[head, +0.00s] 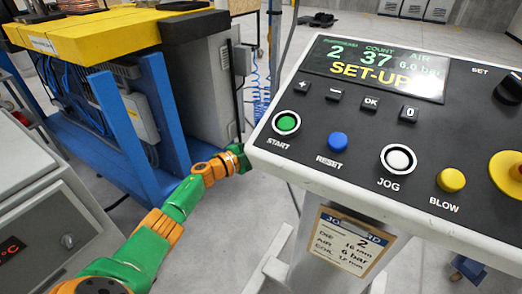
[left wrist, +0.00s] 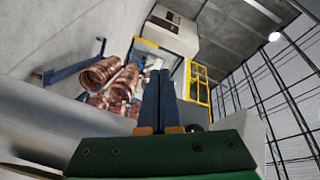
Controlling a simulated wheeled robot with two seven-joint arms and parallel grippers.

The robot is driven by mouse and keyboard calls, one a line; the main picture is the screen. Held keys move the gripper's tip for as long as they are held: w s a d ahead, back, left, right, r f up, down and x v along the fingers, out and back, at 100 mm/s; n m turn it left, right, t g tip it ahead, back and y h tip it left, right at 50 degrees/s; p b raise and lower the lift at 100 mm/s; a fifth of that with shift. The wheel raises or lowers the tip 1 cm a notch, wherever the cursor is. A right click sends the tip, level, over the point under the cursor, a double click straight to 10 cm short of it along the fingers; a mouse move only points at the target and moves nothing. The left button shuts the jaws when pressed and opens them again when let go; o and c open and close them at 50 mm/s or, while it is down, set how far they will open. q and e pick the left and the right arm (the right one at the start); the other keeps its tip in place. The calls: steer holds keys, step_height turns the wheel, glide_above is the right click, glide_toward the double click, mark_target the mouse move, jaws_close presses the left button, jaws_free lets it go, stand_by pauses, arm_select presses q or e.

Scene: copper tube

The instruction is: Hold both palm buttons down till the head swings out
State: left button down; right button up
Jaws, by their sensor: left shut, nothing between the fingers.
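A control panel (head: 330,165) fills the right of the head view. It has a green START button (head: 286,122), a blue RESET button (head: 337,141), a white JOG button (head: 398,158), a yellow BLOW button (head: 451,180) and a red knob on a yellow base (head: 507,175). No button is marked as a palm button, and I cannot make out the swinging head. My left gripper (head: 241,155) is beside the panel's left edge, its fingers hard to make out there. In the left wrist view its dark fingers (left wrist: 158,98) are shut and empty. My right gripper is not in view.
The panel screen (head: 378,68) reads SET-UP. A yellow-topped machine on a blue frame (head: 100,35) stands at the upper left, and a grey cabinet (head: 35,215) at the lower left. Copper coils (left wrist: 112,82) show in the left wrist view. A card (head: 345,242) hangs below the panel.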

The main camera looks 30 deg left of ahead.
arm_select(q)
step_height(320, 180, up, 8)
steer(key=s+a+m+g+h+b, duration=0.1)
steer(key=a+m+g+h+b, duration=0.1)
steer(key=m+h+b, duration=0.45)
steer(key=d+r+m+y+p, duration=0.1)
steer(key=d+m+y+p, duration=0.1)
steer(key=d, duration=0.4)
steer(key=shift+s+r+p, duration=0.15)
steer(key=shift+s+p, duration=0.15)
steer(key=shift+p, duration=0.25)
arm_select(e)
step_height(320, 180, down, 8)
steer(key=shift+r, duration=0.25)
